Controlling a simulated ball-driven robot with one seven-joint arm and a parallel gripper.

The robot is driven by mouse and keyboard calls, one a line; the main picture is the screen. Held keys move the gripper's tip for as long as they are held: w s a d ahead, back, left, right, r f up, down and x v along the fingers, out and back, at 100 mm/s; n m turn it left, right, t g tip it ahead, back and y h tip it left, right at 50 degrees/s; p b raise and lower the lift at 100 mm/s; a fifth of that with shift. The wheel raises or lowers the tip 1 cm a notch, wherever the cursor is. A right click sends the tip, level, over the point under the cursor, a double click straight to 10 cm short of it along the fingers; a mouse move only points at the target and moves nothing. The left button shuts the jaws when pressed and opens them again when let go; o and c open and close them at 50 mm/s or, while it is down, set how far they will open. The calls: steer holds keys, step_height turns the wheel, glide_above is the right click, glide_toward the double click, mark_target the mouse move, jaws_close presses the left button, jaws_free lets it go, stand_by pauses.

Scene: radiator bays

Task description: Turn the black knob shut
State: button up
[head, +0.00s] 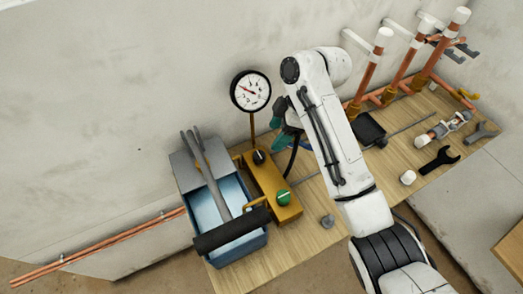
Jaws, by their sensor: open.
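The black knob (259,157) sits at the upper end of a brass-coloured manifold block (268,180). A green knob (283,198) with a pale mark sits at the block's lower end. My gripper (278,140), with dark teal parts, is just above and to the right of the black knob. It is open and looks apart from the knob, though the gap is hard to judge. The fingertips are small and partly hidden by my white arm. The knob's exact turn position is too small to read.
A round gauge (250,91) stands on a stem behind the block. A blue box (225,210) with a long black-gripped tool is on the left. Copper pipes (405,65) with white caps rise at the back right. A wrench (439,160) and fittings lie on the wooden bench (310,220).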

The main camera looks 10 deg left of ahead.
mark_target(260, 154)
steer(key=shift+n, duration=0.3)
steer(key=p+x, duration=0.1)
steer(key=x, duration=0.9)
steer(key=shift+w+a+f, duration=0.1)
steer(key=shift+a+f, duration=0.1)
steer(key=shift+a, duration=0.05)
steer(key=shift+c, duration=0.2)
steer(key=c, duration=1)
steer(key=shift+p, duration=0.3)
